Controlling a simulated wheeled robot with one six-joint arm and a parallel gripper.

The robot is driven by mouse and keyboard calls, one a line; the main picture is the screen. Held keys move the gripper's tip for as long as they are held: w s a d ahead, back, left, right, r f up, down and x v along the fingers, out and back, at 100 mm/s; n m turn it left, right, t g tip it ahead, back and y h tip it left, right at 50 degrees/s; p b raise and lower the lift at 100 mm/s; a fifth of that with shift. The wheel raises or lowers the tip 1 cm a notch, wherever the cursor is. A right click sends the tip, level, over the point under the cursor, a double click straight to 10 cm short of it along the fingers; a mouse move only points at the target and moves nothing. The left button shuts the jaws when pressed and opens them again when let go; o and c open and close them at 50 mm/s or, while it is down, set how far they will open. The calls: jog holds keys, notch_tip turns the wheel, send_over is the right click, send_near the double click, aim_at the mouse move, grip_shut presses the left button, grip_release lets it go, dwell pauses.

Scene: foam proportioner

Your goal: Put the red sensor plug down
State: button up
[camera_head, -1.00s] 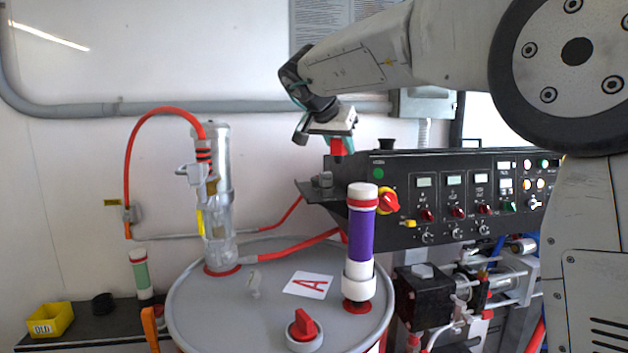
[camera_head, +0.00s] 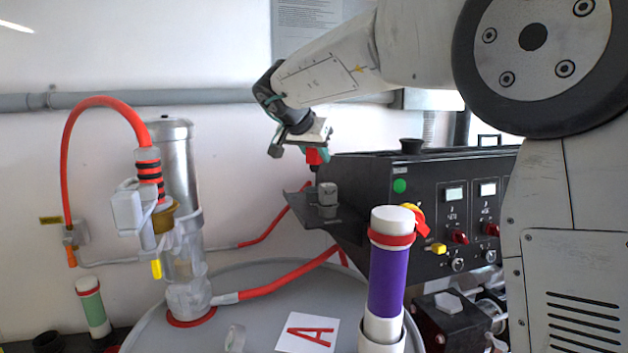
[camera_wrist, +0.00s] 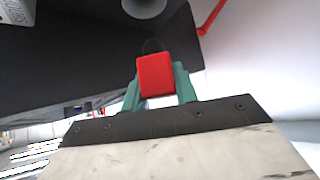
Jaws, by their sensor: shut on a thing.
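The red sensor plug (camera_head: 313,157) is held between the green fingers of my gripper (camera_head: 312,150), above the left end of the black control box. In the wrist view the red plug (camera_wrist: 155,76) fills the gap between the fingertips of my gripper (camera_wrist: 158,84). A black shelf (camera_head: 315,217) juts from the left end of the box, below and beside the plug. In the wrist view, dark surface lies behind the plug. I cannot tell whether the plug touches anything.
A grey cylindrical fitting (camera_head: 327,194) stands on the shelf. The black control box (camera_head: 375,180) has knobs on its front. A clear pump with a red hose (camera_head: 180,245) stands left.

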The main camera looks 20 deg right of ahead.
aim_at(312, 170)
jog(key=shift+a+f, duration=0.15)
jog(key=shift+f, duration=2.6)
jog(key=o, duration=1.1)
jog(key=shift+c, duration=0.2)
jog(key=v, duration=1.2)
jog(key=shift+s, duration=0.1)
